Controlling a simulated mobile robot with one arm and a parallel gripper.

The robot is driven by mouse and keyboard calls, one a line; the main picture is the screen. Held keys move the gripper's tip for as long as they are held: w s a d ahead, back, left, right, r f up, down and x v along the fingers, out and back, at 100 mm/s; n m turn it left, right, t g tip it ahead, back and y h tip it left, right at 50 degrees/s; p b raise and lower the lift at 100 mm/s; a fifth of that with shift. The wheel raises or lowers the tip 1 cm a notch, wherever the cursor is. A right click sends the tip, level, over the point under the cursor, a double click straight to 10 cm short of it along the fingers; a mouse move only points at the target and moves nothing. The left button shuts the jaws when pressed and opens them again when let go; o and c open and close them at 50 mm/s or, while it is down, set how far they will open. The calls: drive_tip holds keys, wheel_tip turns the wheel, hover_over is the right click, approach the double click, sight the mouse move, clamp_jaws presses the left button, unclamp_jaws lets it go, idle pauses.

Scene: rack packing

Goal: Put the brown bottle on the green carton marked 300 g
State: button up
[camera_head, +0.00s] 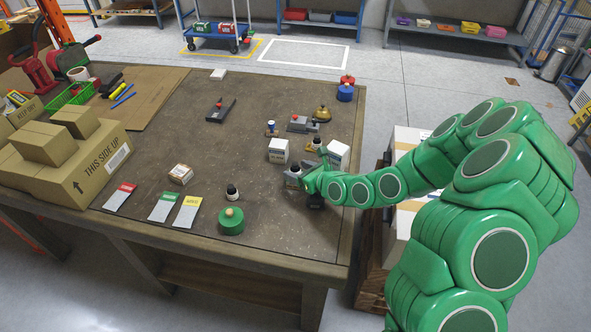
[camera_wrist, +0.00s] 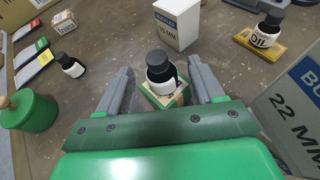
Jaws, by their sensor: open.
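A dark bottle (camera_wrist: 158,70) with a black cap and a pale label stands upright on a small carton (camera_wrist: 172,99) with green edges in the wrist view. The carton's marking is not legible, and the bottle's brown colour is hard to tell. My gripper (camera_wrist: 160,82) is open, with one finger on each side of the bottle and carton and visible gaps to both. In the head view my gripper (camera_head: 306,182) is low over the table's right part, and it mostly hides the carton.
A white box (camera_wrist: 178,24) stands beyond the bottle, and a box marked 22 MM (camera_wrist: 297,98) is close at right. An OIL bottle (camera_wrist: 265,36) stands on a yellow base. Another bottle (camera_wrist: 70,66) and a green round pot (camera_wrist: 30,108) are at left.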

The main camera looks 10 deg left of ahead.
drive_tip(key=shift+v, duration=2.6)
